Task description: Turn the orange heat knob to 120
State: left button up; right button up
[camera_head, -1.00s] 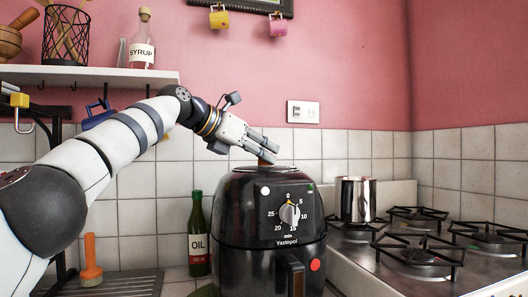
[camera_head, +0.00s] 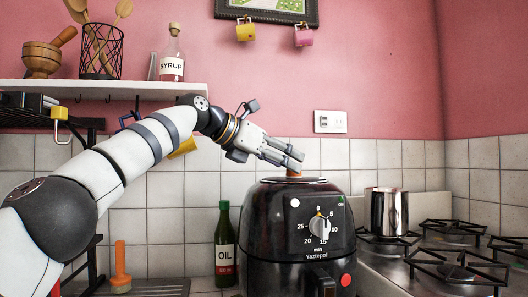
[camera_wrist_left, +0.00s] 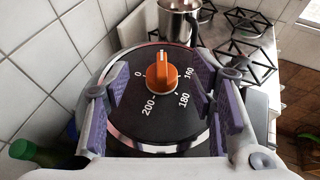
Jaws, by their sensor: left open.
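The black air fryer (camera_head: 275,235) stands on the counter, with the orange heat knob (camera_wrist_left: 162,76) on its top dial (camera_wrist_left: 150,118). In the left wrist view, the knob's white mark points away from the camera, between the 0 on the left and the 160 on the right. My left gripper (camera_wrist_left: 162,78) is open, with a purple-padded finger on either side of the knob and gaps between. In the head view, my left gripper (camera_head: 292,158) is just above the fryer's top, and little of the knob (camera_head: 293,173) shows. My right gripper is not in view.
A white timer knob (camera_head: 320,227) is on the fryer's front. A green oil bottle (camera_head: 225,245) stands left of the fryer. A steel pot (camera_head: 388,212) and the stove (camera_head: 430,245) are on the right. A shelf (camera_head: 110,88) hangs above my left arm.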

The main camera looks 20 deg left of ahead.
pick_arm(q)
jog(key=v, duration=1)
jog(key=shift+f, duration=0.15)
